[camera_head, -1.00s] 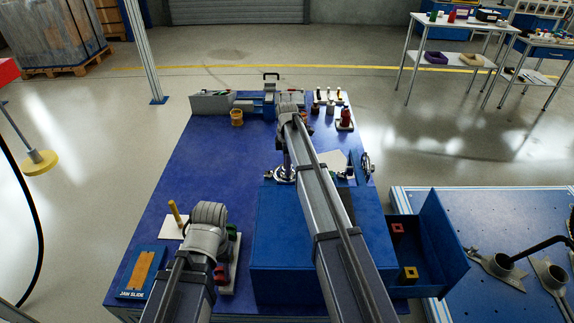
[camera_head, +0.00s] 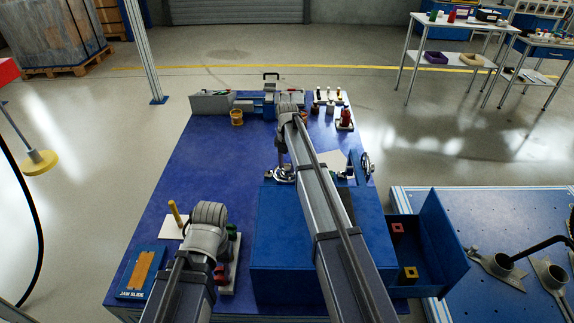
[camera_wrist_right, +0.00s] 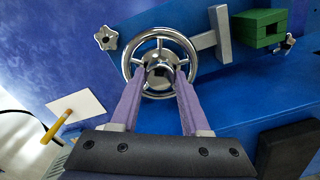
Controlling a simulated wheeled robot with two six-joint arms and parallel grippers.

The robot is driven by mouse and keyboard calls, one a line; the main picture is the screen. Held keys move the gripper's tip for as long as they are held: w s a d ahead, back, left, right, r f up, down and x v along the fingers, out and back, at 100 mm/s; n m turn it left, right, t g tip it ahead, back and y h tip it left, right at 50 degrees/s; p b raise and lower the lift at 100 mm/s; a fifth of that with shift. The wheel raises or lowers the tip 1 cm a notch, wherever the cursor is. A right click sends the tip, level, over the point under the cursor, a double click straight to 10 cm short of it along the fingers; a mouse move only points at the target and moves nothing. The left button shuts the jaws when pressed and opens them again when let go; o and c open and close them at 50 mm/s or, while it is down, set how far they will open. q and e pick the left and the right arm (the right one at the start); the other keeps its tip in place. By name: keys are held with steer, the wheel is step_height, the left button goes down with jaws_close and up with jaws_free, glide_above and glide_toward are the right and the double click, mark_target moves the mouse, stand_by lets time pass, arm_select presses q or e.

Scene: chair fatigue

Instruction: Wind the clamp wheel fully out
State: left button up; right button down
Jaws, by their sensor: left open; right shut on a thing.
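In the head view the wheel (camera_head: 284,175) sits at the far edge of the blue block (camera_head: 280,220), partly hidden by my right arm. My right gripper (camera_wrist_right: 161,76) has its purple fingers shut on the wheel at its hub. My left gripper (camera_head: 207,240) is over the near left of the table, away from the wheel, open, its fingertips hidden by its own wrist.
A green block (camera_wrist_right: 258,28) and a star knob (camera_wrist_right: 106,38) lie beside the wheel. A yellow peg (camera_head: 174,212) on a white card and the jaw slide tray (camera_head: 143,272) are near my left gripper. An open blue drawer (camera_head: 432,240) juts out at right. The table's left middle (camera_head: 205,165) is clear.

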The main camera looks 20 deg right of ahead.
mark_target(287, 167)
steer(key=n, duration=0.4)
steer(key=shift+n, duration=0.4)
stand_by(0.4)
steer(key=shift+c, duration=1.9)
jaws_free()
steer(key=shift+r, duration=0.1)
step_height(287, 167, up, 8)
steer(key=p, duration=0.8)
steer(key=shift+f, duration=0.2)
